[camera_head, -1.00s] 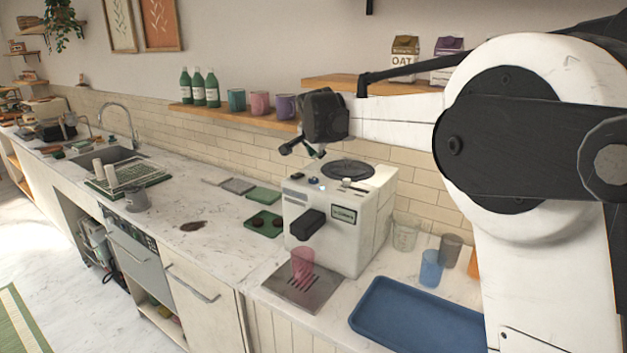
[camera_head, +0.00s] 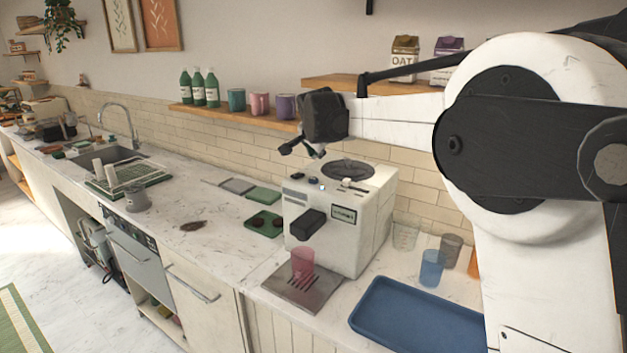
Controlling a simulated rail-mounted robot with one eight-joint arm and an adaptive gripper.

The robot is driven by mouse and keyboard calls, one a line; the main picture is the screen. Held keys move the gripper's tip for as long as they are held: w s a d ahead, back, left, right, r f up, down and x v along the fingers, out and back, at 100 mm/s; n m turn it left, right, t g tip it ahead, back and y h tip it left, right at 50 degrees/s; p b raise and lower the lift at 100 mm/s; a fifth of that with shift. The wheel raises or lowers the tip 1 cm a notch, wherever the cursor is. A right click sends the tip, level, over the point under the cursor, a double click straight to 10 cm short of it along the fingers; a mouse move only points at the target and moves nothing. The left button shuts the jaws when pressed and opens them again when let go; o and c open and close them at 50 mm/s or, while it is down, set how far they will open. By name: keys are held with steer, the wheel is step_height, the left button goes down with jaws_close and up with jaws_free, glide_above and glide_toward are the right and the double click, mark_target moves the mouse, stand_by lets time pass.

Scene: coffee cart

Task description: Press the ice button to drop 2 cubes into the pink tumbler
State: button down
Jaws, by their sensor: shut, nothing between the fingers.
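The white ice machine (camera_head: 360,232) stands on the counter. Its top front edge carries small buttons, among them a blue one (camera_head: 314,181); their labels are too small to read. A black spout (camera_head: 307,224) sticks out of its front. The pink tumbler (camera_head: 302,263) stands upright on the drip tray (camera_head: 322,298) below the spout; I cannot see any cubes in it. My gripper (camera_head: 302,151) is above the machine's front top edge, fingers shut and empty. It appears apart from the buttons.
A blue tray (camera_head: 420,318) lies at the right front. A clear cup (camera_head: 405,233), a blue cup (camera_head: 431,268) and a grey cup (camera_head: 450,250) stand beside the machine. A wall shelf (camera_head: 240,118) with bottles and mugs is behind my gripper. A green mat (camera_head: 264,224) lies left.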

mark_target(314, 179)
step_height(314, 179, up, 4)
steer(key=p, duration=0.3)
steer(key=shift+p, duration=0.3)
steer(key=shift+f, duration=0.25)
steer(key=shift+f+b, duration=2.45)
steer(key=shift+f, duration=1.8)
steer(key=shift+f+b, duration=0.3)
steer(key=shift+f, duration=0.15)
